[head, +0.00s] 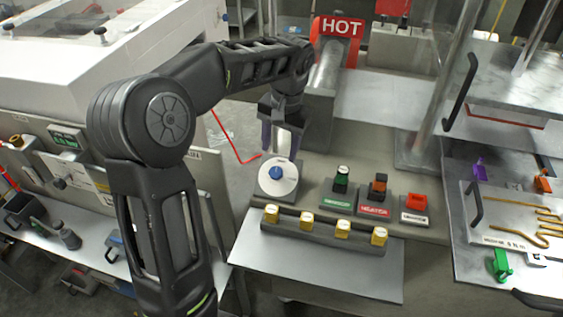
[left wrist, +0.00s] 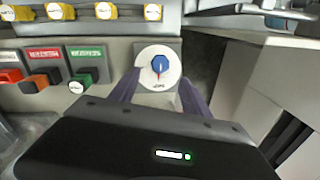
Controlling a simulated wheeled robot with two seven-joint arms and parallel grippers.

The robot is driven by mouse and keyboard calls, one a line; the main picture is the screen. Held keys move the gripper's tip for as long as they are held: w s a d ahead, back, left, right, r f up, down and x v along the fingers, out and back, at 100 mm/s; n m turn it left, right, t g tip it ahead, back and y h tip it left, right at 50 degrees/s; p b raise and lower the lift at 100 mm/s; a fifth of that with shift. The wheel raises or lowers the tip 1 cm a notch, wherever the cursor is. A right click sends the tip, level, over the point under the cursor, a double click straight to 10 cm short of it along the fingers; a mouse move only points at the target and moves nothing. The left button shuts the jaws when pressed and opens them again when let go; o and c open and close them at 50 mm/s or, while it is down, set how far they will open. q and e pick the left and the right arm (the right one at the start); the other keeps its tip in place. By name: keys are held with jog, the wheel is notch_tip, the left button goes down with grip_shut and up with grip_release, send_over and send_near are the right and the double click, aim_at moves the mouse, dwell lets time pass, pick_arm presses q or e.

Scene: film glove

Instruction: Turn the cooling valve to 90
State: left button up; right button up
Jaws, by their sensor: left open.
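The cooling valve appears to be the blue knob (head: 277,173) on a round white dial (head: 283,187), set on the grey panel; its label is too small to read. The dial also shows in the left wrist view (left wrist: 160,82), with the knob (left wrist: 159,64) at its middle and a red mark on it. My left gripper (head: 281,150) is open just behind and above the dial. Its two purple fingers point down toward it, and in the left wrist view they lie to either side of the dial's lower part. The knob is not between closed fingers. My right gripper is not in view.
Right of the dial are a green-based switch (head: 341,182), a red-labelled switch (head: 375,194) and a red button (head: 416,204). A row of several yellow knobs (head: 342,228) runs in front. A red HOT sign (head: 341,28) stands behind a metal roller.

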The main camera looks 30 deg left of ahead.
aim_at(277, 169)
pick_arm(q)
jog(key=shift+f, duration=0.1)
jog(key=shift+a+f+p, duration=0.25)
jog(key=shift+f+p, duration=0.05)
jog(key=shift+f, duration=1.6)
jog(key=shift+a+f+p, duration=0.2)
jog(key=shift+f+p, duration=0.1)
jog(key=shift+f, duration=1.6)
jog(key=shift+c, duration=0.4)
grip_shut()
